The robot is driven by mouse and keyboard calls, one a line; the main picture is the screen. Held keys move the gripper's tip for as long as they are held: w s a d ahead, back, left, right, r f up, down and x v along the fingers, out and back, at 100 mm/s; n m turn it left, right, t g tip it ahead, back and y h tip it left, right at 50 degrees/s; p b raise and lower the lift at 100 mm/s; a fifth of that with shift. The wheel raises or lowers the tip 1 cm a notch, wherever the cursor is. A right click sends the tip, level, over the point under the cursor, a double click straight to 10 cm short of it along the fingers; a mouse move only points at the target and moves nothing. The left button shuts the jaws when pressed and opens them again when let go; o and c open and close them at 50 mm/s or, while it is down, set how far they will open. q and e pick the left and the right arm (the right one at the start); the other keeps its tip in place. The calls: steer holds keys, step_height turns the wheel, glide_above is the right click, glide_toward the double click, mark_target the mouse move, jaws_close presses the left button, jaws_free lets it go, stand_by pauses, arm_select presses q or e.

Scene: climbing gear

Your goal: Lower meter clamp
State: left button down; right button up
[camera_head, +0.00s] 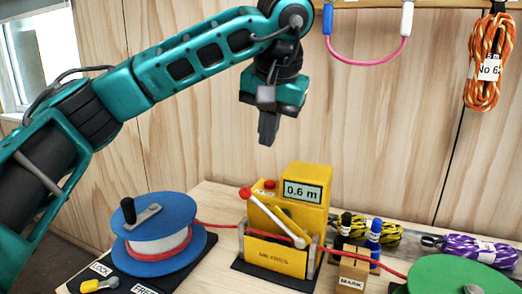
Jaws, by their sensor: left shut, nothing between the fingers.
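The yellow rope meter (304,187) stands on the table with its display reading 0.6 m. Its clamp lever (275,218) is a pale bar with a red knob (245,193) at its upper left end. The lever slants down to the right across the meter's front, to a pivot near the right side. A thin red rope (218,225) runs to the meter from the left and leaves it on the right. My left gripper (268,130) is shut and empty, pointing down in the air above the meter, apart from the lever. My right gripper is out of view.
A blue spool (160,207) with a crank stands left, near a yellow lever (92,284) between LOCK and FREE labels. A green spool (452,274) is at lower right. Markers (374,240) in a MARK block (352,272) stand right of the meter. Rope bundles (470,246) lie behind.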

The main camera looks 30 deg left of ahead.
arm_select(q)
glide_toward(250, 190)
step_height(250, 190, down, 3)
steer(key=w, duration=0.2)
steer(key=shift+a+f, duration=0.35)
steer(key=shift+f, duration=0.35)
steer(key=shift+a+f, duration=0.4)
steer(key=shift+f, duration=0.35)
